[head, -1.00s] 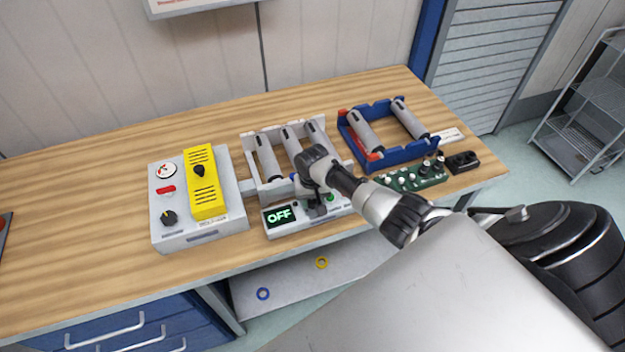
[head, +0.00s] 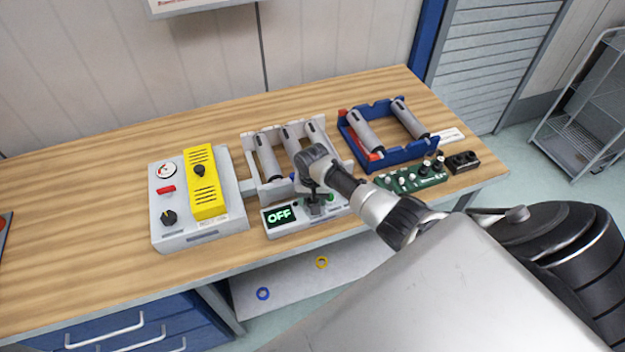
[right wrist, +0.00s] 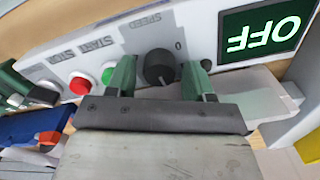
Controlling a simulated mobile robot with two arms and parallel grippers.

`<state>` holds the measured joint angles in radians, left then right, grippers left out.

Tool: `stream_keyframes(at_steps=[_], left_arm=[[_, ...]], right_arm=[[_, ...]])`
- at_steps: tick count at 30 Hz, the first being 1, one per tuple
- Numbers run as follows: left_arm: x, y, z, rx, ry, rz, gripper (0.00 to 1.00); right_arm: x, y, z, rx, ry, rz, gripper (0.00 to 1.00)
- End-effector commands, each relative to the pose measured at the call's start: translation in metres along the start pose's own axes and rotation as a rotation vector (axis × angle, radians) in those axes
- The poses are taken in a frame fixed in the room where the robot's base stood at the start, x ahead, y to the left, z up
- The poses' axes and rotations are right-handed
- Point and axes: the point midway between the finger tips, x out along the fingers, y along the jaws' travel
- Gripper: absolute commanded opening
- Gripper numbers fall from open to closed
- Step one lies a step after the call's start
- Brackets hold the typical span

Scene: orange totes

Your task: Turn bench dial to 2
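The bench control panel (head: 274,232) stands near the front edge of the table, and its green display (head: 280,216) reads OFF. In the right wrist view the display (right wrist: 264,30) is upside down at the upper right. The black dial (right wrist: 159,66), by the word SPEED, is on the same panel. My right gripper (right wrist: 160,80) points at the panel with its two green fingers either side of the dial. Gaps show between the dial and both fingers, so it is open. In the head view my right gripper (head: 318,206) hides the dial. My left gripper is out of view.
A red button (right wrist: 80,84) and a green button (right wrist: 108,75) sit beside the dial. A grey box (head: 172,238) with a yellow cover and another knob (head: 168,217) is to the left. A white rack (head: 249,146) with grey cylinders stands behind; a blue tote (head: 400,157) is to the right.

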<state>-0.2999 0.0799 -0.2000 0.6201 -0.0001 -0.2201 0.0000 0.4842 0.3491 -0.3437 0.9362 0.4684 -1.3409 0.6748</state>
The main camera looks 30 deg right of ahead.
Motion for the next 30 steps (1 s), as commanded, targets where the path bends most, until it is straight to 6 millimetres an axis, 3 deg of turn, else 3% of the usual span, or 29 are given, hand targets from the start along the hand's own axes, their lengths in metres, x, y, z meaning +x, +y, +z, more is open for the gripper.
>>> stream_keyframes(at_steps=[14, 30], left_arm=[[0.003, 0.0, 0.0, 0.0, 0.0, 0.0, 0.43], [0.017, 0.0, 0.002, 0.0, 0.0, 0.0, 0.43]], right_arm=[[-0.006, 0.0, 0.001, -0.002, -0.003, 0.0, 0.6], [-0.096, 0.0, 0.0, -0.001, -0.002, 0.0, 0.6]])
